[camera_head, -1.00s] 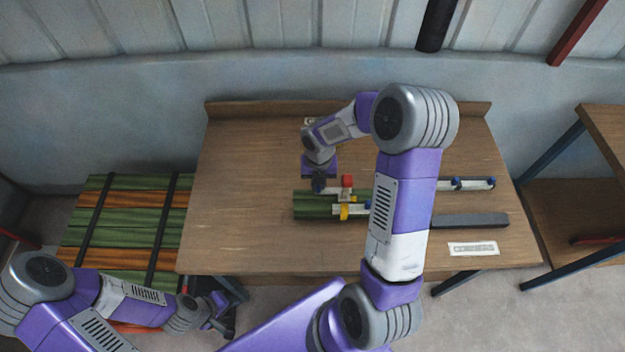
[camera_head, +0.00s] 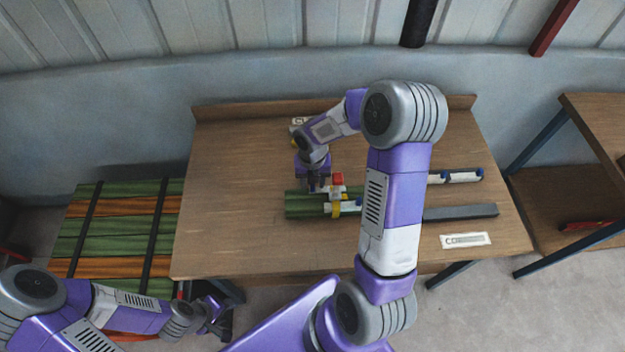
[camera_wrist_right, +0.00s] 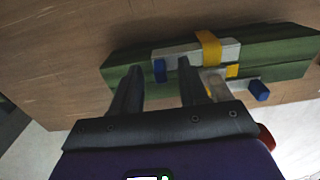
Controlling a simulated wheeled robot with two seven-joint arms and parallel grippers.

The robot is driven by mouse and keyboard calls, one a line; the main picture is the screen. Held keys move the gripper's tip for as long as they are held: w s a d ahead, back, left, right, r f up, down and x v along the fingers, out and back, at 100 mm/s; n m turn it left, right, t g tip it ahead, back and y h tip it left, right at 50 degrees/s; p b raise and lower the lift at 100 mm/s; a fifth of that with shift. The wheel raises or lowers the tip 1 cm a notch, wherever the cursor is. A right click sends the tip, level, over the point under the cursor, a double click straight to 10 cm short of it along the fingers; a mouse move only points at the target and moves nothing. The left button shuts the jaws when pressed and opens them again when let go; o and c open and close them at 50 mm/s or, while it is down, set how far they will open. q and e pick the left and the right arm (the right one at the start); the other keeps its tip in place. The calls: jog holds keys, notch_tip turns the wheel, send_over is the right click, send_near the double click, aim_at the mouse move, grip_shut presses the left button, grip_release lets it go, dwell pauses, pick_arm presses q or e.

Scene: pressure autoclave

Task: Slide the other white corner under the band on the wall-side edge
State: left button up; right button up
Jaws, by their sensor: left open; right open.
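A green bundle (camera_head: 297,206) lies on the wooden table, its right part behind my arm. My left gripper (camera_head: 219,316) is open, off the table at lower left.
White pieces with blue ends (camera_head: 462,176), a grey bar (camera_head: 460,212) and a label card (camera_head: 466,240) lie at the right. The table's left part is clear. Strapped green and orange slats (camera_head: 120,235) lie left of the table.

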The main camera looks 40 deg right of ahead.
notch_tip(320, 180, up, 8)
jog(key=shift+f+p, duration=0.2)
jog(key=shift+p, duration=0.6)
